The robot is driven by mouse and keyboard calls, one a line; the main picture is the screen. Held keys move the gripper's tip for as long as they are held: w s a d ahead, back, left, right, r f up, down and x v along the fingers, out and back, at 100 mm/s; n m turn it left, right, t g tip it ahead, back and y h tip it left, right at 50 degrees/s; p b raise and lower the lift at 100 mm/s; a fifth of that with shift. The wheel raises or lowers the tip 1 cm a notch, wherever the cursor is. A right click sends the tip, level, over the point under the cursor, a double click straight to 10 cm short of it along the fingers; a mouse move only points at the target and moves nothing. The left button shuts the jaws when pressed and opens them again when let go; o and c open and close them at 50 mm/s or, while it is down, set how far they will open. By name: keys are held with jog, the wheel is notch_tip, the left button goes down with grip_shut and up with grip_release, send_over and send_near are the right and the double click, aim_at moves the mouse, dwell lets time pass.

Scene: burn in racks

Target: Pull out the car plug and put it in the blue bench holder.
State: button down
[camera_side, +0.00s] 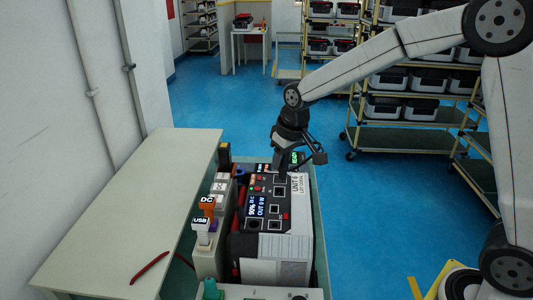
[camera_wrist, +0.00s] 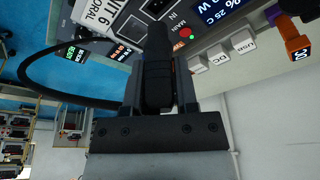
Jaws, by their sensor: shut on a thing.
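My gripper (camera_wrist: 159,78) is shut on a black plug (camera_wrist: 157,88), taken to be the car plug, in the wrist view. The plug's narrow front end points at the panel of the power unit (camera_side: 271,230); I cannot tell whether it is still seated there. A black cable (camera_wrist: 48,95) loops out to the left of the gripper. In the side view my gripper (camera_side: 282,163) is low over the far end of the unit, and the plug is too small to make out.
A red-handled tool (camera_side: 149,268) lies on the pale bench (camera_side: 125,215), which is otherwise clear. Shelves with boxes (camera_side: 400,107) stand behind on the right.

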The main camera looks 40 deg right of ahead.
jog(key=w+d+f+m, duration=0.1)
jog(key=w+f+m, duration=0.1)
jog(key=w, duration=0.9)
jog(key=w+d+f+m+h, duration=0.1)
jog(key=w+d+f, duration=0.1)
jog(key=w, duration=1)
jog(key=shift+w+d+f+m, duration=0.2)
jog(key=shift+f+m, duration=0.15)
jog(key=shift+m, duration=0.05)
dwell(0.6)
jog(key=shift+f, duration=2.95)
